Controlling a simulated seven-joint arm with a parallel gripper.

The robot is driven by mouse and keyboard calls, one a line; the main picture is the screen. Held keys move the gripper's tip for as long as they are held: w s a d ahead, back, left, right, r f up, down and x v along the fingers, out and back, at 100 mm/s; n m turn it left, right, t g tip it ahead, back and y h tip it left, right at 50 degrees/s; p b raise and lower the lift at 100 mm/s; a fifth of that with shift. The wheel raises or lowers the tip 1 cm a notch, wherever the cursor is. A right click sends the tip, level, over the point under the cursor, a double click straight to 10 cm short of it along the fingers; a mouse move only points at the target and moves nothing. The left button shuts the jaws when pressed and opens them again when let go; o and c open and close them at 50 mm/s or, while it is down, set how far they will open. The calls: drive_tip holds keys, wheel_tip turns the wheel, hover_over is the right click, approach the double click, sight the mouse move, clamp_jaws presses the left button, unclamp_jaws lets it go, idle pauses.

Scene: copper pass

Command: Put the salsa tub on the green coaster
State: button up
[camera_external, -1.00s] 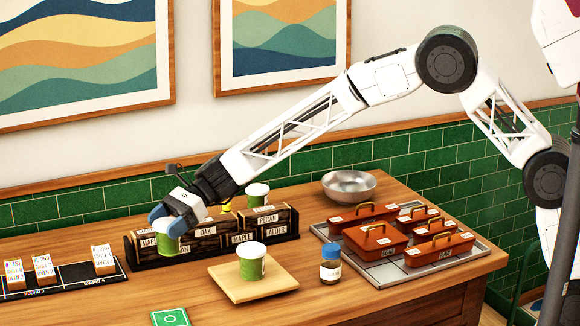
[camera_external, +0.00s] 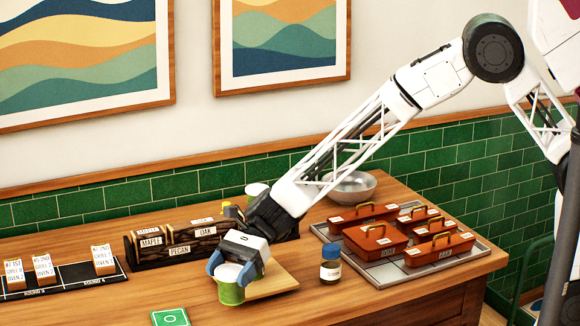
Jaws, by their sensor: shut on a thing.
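My gripper (camera_external: 232,272) is shut on a green tub (camera_external: 231,293) with a pale top, held roughly upright at the left front of a square wooden board. No readable label shows which tub is the salsa. The green coaster (camera_external: 171,317) lies flat and bare at the bottom edge of the view, to the left of and nearer than the held tub. Another tub (camera_external: 257,189) stands behind the dark rack, partly covered by my arm. The spot on the board where a tub stood is hidden by my gripper.
The wooden board (camera_external: 279,284) shows at its right side. A blue-capped jar (camera_external: 330,272) stands right of it. A dark rack of labelled blocks (camera_external: 152,254) is behind. Orange boxes (camera_external: 376,241) sit on a grey tray at right. White cards (camera_external: 103,259) stand at left.

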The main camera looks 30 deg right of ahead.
drive_tip(key=shift+s+d+f, duration=0.15)
drive_tip(key=shift+s+d, duration=0.3)
drive_tip(key=shift+s, duration=0.4)
drive_tip(key=shift+w+a, duration=0.1)
drive_tip(key=shift+a, duration=0.05)
hover_over(169, 320)
drive_tip(key=shift+f, duration=0.75)
drive_tip(key=shift+f, duration=1.75)
drive_tip(key=shift+f, duration=0.15)
drive_tip(key=o, duration=1.1)
drive_tip(key=shift+c, duration=0.2)
drive_tip(key=shift+r, duration=0.2)
